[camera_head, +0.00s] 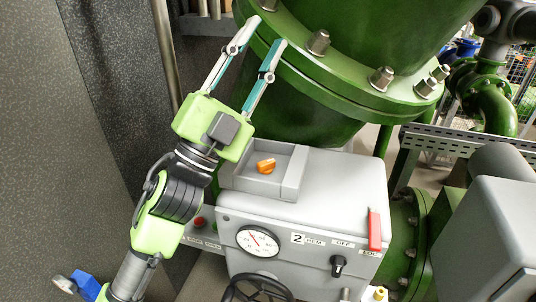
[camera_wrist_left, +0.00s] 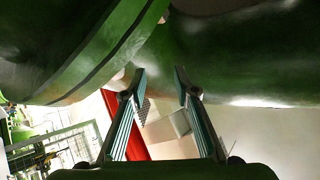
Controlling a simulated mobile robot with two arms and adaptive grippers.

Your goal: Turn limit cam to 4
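A small orange knob (camera_head: 266,166) sits in a shallow open recess on top of the grey actuator box (camera_head: 345,185). It is the only cam-like part I can make out, and I see no numbers around it. My left gripper (camera_head: 267,32) is open and empty. Its fingers point up and away, above and beyond the knob, in front of the green flange, clear of the knob. The open fingers also show in the left wrist view (camera_wrist_left: 160,72), with nothing between them. The knob is not recognisable there. My right gripper is not in view.
The box front carries a round gauge (camera_head: 258,241), a black selector (camera_head: 338,265), a red lever (camera_head: 375,229) and a label "2". A black handwheel (camera_head: 257,289) is below. A large bolted green flange (camera_head: 335,75) stands behind. A dark wall (camera_head: 60,150) is at left.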

